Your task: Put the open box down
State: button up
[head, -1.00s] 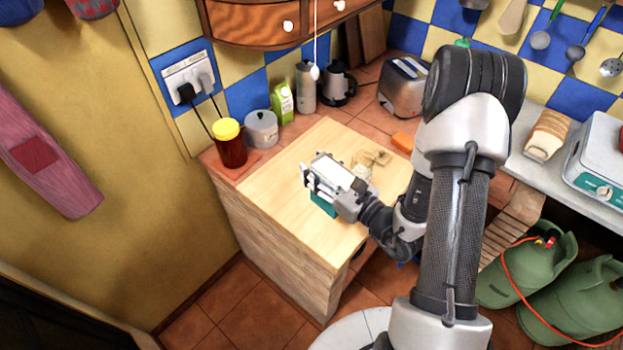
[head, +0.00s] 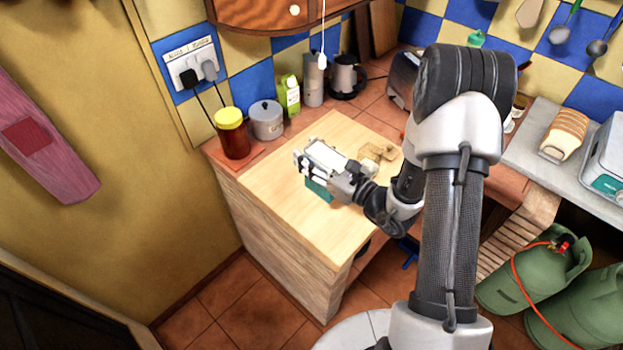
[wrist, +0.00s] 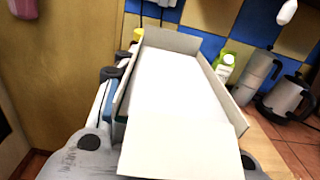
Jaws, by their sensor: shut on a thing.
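The open box (head: 325,158) is in my gripper above the wooden worktop in the head view. It is white on top with a teal outer side facing the front. The wrist view shows the box (wrist: 178,85) large and close, with pale raised walls, a white inside and a flap folded out towards the camera. My gripper (head: 316,168) is shut on the box; dark finger parts show along its left side in the wrist view. The underside is hidden, so I cannot tell whether the box touches the worktop.
The pale worktop (head: 290,205) is clear to the left and front of the box. Small tan pieces (head: 376,152) lie just right of it. A yellow-lidded jar (head: 232,133), a grey pot (head: 266,120), a green carton (head: 290,95) and a kettle (head: 345,76) stand behind.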

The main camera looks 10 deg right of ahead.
jog(key=shift+f+b, duration=0.9)
jog(key=shift+f, duration=2.45)
jog(key=shift+f, duration=0.15)
jog(key=o, duration=1.4)
jog(key=shift+r, duration=0.2)
jog(key=p+v, duration=0.1)
jog(key=v, duration=1.1)
jog(key=shift+p, duration=0.4)
